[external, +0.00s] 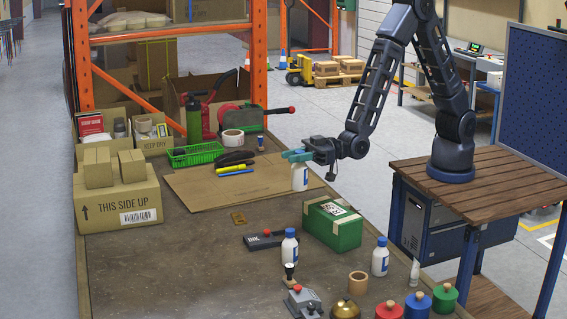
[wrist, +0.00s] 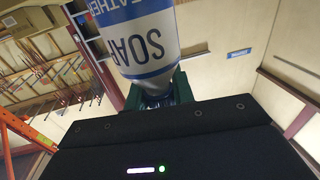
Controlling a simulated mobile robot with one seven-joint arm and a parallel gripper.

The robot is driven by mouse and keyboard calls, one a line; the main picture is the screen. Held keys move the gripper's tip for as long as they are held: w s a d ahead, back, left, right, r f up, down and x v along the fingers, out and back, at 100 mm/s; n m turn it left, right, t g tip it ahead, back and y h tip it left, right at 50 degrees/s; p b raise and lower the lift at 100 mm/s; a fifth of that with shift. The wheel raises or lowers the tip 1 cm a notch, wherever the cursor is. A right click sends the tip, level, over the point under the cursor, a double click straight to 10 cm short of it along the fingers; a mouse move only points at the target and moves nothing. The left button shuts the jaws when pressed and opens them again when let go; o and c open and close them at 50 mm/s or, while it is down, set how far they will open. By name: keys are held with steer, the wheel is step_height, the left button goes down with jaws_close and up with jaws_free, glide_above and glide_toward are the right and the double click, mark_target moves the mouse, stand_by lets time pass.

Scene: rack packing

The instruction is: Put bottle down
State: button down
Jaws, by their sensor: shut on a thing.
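My gripper (external: 297,156) is shut on a white bottle (external: 299,178) with a blue label band, gripping it near its top. The bottle is upright at the right part of the flat cardboard sheet; I cannot tell whether its base touches the sheet. In the wrist view the bottle (wrist: 143,45) is close up, with "SOAP" on its label, between the green fingers. Two similar bottles stand on the table, one near the ink pad (external: 289,247) and one at the right (external: 380,257).
The flat cardboard sheet (external: 200,194) lies on the table (external: 150,265). A green box (external: 332,225) is close in front of the held bottle. Cartons (external: 117,200) stand at the left edge.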

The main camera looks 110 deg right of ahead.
steer(key=s+a+y, duration=0.1)
steer(key=s+a, duration=0.3)
steer(key=a, duration=1.2)
step_height(320, 180, down, 20)
steer(key=n, duration=0.1)
steer(key=shift+s+f, duration=0.1)
steer(key=shift+f, duration=0.05)
steer(key=c, duration=1.2)
jaws_free()
steer(key=v, duration=1.2)
steer(key=shift+d+r, duration=0.2)
steer(key=shift+r, duration=0.1)
